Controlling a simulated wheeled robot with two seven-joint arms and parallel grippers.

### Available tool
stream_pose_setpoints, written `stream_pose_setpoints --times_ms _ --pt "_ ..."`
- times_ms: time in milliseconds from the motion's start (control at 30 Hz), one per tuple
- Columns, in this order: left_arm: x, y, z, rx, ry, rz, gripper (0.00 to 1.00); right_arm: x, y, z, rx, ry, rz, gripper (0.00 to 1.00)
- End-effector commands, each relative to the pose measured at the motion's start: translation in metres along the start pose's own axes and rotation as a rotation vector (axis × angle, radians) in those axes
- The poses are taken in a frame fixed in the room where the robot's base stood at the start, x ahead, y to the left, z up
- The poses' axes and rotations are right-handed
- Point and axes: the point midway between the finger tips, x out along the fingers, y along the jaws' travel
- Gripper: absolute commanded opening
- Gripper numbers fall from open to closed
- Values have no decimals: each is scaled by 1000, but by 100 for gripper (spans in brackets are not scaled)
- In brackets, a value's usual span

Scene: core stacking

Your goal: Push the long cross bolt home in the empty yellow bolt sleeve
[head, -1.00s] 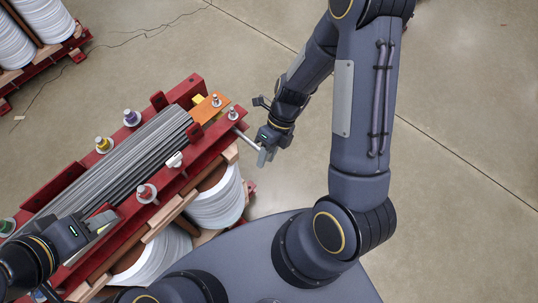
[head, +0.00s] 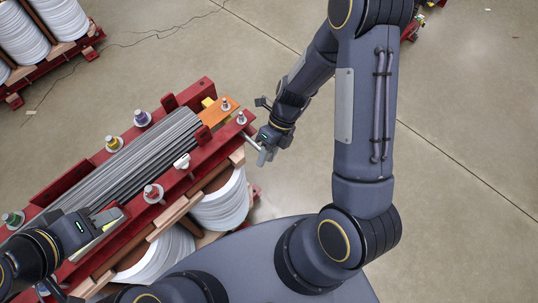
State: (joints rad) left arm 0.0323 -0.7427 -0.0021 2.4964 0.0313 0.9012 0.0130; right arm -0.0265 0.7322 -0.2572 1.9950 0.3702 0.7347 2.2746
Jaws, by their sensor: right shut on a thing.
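The long cross bolt (head: 251,139) is a grey metal rod sticking out of the red frame's right side. A short length shows between the frame and my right gripper (head: 263,153), which is shut on its outer end. The rest of the bolt is hidden inside the frame. A small yellow part (head: 207,102) shows behind the orange plate (head: 217,111); I cannot tell whether it is the yellow bolt sleeve. My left gripper (head: 108,220) is at the near red beam, by the lower left of the stack; its jaws are too unclear to judge.
Grey laminations (head: 140,158) lie stacked between the red beams (head: 205,158). White coils (head: 222,203) are below. Open concrete floor lies to the right.

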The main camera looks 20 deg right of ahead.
Motion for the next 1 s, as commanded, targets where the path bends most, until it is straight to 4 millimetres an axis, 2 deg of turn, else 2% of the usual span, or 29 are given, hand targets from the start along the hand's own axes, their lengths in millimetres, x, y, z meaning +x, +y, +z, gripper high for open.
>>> stream_pose_setpoints --times_ms 1000 --pt "-7 3 -4 0 0 0 36 -2 0 26 0 -1 0 0"
